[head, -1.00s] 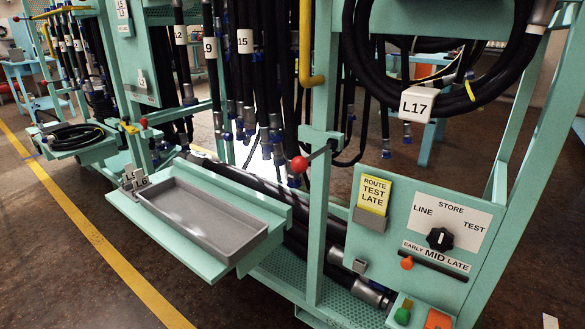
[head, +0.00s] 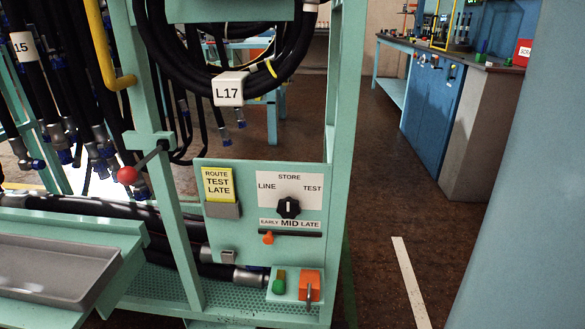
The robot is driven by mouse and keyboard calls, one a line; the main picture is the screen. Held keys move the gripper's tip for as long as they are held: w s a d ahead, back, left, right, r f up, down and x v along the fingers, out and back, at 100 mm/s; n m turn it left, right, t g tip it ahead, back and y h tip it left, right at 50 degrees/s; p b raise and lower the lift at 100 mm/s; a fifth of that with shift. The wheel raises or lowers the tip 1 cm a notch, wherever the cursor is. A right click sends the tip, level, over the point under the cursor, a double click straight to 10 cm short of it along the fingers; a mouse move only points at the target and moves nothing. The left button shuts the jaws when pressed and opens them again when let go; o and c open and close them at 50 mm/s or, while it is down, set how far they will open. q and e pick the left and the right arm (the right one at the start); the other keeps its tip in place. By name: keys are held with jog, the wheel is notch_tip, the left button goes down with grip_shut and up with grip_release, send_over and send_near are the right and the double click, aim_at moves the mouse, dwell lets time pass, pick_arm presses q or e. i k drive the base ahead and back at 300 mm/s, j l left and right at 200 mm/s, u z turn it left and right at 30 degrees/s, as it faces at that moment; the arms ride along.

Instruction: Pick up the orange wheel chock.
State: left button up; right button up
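No piece that I can clearly tell as a wheel chock shows in the head view. An orange block (head: 309,283) sits at the foot of the hose rack, on a small pale green base beside a green knob (head: 279,286). A grey metal piece stands in front of the block. I cannot tell whether this block is the chock. Neither of my grippers is in view.
The teal rack carries a control panel (head: 222,235), a red ball lever (head: 127,175) and hanging black hoses. A grey tray (head: 50,262) juts out at left. Open brown floor (head: 390,200) lies right of the rack, before a blue workbench (head: 432,105).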

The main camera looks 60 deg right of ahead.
aim_at(309, 283)
jog(key=z, duration=1.85)
